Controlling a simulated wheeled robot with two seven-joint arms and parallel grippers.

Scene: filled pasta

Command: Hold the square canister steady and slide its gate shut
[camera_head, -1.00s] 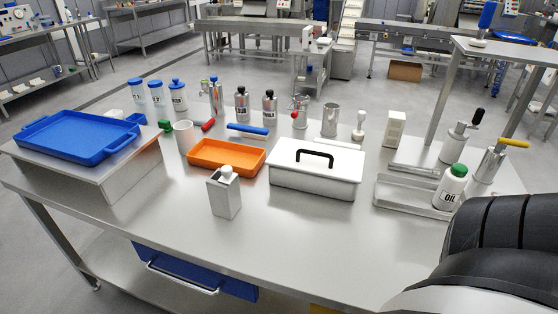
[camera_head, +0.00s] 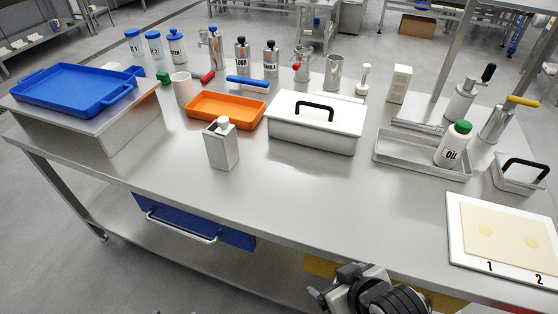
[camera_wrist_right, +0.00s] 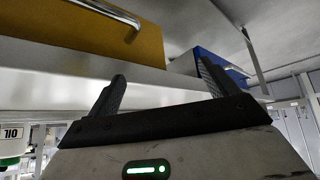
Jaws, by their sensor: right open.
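The square canister (camera_head: 221,150) is a grey-white upright box with a white knob-like piece on top. It stands on the steel table in front of the orange tray. I cannot tell from here how far its gate is open. My right gripper (camera_head: 338,288) is at the bottom of the head view, near the table's front edge, well apart from the canister. In the right wrist view my right gripper (camera_wrist_right: 162,86) shows two dark fingers spread apart with nothing between them. My left gripper is in neither view.
The orange tray (camera_head: 203,122) and white lidded box (camera_head: 290,135) stand behind the canister. A blue tray (camera_head: 75,88) sits on a raised stand at left. A board with dough (camera_head: 462,238) lies at right. The table front is clear; drawers hang below, one yellow (camera_wrist_right: 110,32).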

